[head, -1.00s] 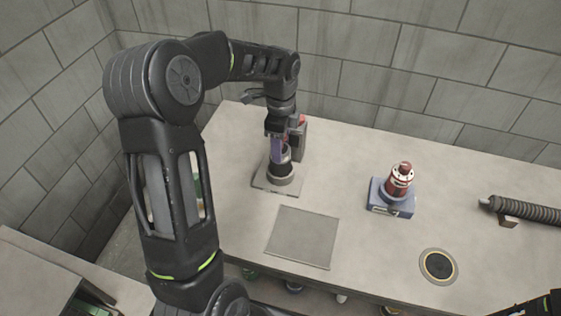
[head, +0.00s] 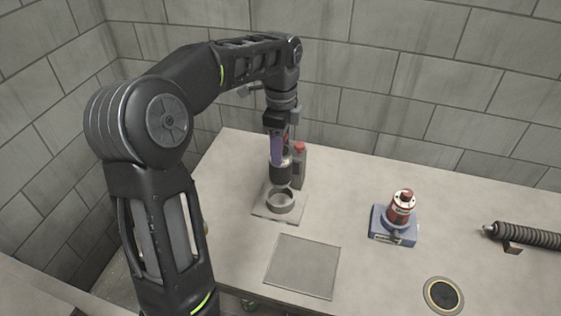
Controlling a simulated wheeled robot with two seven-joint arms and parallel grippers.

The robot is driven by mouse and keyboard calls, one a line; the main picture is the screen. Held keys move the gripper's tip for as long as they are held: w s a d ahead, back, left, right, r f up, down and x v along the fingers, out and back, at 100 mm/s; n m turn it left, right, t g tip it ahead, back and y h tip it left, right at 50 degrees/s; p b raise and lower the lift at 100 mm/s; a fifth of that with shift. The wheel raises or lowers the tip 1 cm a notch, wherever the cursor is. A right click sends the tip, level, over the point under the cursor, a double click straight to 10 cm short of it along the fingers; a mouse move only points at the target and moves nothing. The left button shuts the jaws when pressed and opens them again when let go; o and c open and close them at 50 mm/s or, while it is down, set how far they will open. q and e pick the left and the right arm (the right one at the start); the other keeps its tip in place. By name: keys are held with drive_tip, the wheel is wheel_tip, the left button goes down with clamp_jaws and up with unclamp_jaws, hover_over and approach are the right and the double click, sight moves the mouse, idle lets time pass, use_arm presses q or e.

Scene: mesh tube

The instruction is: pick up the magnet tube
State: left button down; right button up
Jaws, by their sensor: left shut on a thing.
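In the head view, my left gripper (head: 277,145) points down, shut on the magnet tube (head: 280,172), a dark cylinder. The gripper's fingers hide part of the tube. The tube hangs upright above a grey ring holder (head: 281,203) on a square base plate, and the ring's opening shows below it. My right gripper is not in view.
A grey bottle with a red cap (head: 299,165) stands close behind the tube. A flat grey plate (head: 302,266) lies in front. A red device on a blue base (head: 394,227), a round black disc (head: 443,294) and a ribbed tube (head: 532,237) are to the right. The tabletop between them is clear.

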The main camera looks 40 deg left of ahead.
use_arm(q)
drive_tip(key=shift+r, duration=0.5)
drive_tip(key=shift+d, duration=0.1)
idle(0.3)
